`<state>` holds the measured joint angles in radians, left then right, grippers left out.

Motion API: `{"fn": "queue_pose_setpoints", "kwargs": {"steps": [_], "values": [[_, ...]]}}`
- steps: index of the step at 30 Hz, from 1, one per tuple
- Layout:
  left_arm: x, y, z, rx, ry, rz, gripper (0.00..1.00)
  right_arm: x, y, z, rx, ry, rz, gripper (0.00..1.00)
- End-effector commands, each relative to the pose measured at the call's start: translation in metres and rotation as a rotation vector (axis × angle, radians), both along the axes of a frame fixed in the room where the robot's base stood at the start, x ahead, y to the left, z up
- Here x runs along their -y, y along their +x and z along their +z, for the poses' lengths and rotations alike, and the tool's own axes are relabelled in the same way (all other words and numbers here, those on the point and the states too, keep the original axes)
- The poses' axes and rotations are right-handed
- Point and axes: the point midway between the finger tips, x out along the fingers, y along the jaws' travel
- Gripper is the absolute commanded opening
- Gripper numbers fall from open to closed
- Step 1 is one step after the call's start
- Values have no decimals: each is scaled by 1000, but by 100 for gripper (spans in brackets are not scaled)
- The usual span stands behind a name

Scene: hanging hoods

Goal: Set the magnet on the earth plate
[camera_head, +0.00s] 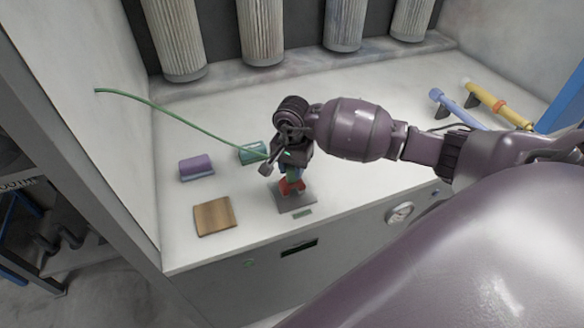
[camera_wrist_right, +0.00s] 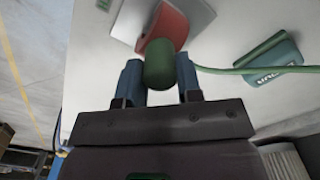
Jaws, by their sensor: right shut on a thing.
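The magnet is a red piece (camera_head: 291,187) with a green grip, which shows in the right wrist view (camera_wrist_right: 160,68). My right gripper (camera_head: 291,172) is shut on the green grip, one blue finger on each side. I cannot tell whether the red end touches the plate. The gripper and magnet hide part of the plate. My left gripper is out of view.
A teal block (camera_head: 250,153), a purple block (camera_head: 196,167) and a brown wooden square (camera_head: 214,216) sit left of the plate. Blue (camera_head: 449,106) and yellow (camera_head: 497,106) rods lie at the back right. Ribbed filter cylinders (camera_head: 261,32) hang behind. The middle back is clear.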

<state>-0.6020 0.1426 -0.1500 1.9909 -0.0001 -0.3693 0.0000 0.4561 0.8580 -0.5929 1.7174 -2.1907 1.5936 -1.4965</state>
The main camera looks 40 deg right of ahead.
Motion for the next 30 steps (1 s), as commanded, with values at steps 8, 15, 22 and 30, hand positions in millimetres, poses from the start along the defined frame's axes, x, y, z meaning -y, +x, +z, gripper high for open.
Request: {"fn": "queue_pose_setpoints", "kwargs": {"steps": [8,15,22,30], "values": [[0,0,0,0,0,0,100,0,1,-3,3,-2,0,0],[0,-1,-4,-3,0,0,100,0,0,-6,2,-1,0,40],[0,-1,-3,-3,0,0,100,0,1,-6,2,-1,0,58],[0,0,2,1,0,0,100,0,0,-1,3,-1,0,58]]}}
